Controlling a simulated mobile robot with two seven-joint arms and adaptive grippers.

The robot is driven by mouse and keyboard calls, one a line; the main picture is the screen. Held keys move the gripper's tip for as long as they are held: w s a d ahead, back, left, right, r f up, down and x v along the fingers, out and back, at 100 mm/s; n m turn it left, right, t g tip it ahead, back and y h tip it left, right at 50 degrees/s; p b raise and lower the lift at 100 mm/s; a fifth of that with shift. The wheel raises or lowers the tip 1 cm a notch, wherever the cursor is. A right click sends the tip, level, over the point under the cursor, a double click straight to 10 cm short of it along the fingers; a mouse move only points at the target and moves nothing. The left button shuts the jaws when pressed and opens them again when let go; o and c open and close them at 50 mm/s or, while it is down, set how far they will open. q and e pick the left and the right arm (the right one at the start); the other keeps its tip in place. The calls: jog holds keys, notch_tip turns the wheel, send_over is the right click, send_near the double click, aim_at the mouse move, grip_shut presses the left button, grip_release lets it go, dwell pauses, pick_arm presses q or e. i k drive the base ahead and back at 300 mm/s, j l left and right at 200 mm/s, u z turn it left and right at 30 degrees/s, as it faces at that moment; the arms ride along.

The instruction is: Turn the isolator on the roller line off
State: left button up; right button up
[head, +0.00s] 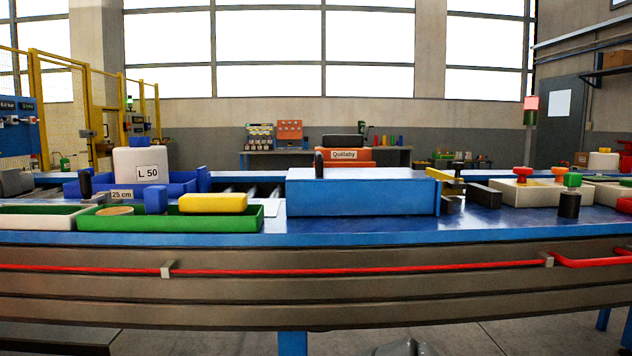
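The roller line shows as a blue-topped bench (400,233), with dark rollers (253,190) visible between the blue tray and the blue box. I cannot pick out the isolator for certain. A green-and-red knob (573,180) stands above a black cylinder (569,205). A blue panel (17,140) with small switches stands at the far left; its settings are too small to read. Neither of my grippers is in view.
A red cord (360,266) runs along the bench front on brackets. A large blue box (360,195) stands mid-bench. A green tray (190,222) with a yellow block (212,202) and a blue tray with a white L 50 block (140,171) lie left. Yellow fencing (60,110) stands behind.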

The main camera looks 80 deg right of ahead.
aim_at(523, 172)
jog(key=z, duration=3.7)
jog(key=l+u, duration=0.25)
jog(key=l, duration=0.4)
jog(key=k+l+u, duration=0.25)
jog(key=l, duration=0.35)
jog(key=i+l, duration=0.05)
jog(key=i, duration=0.05)
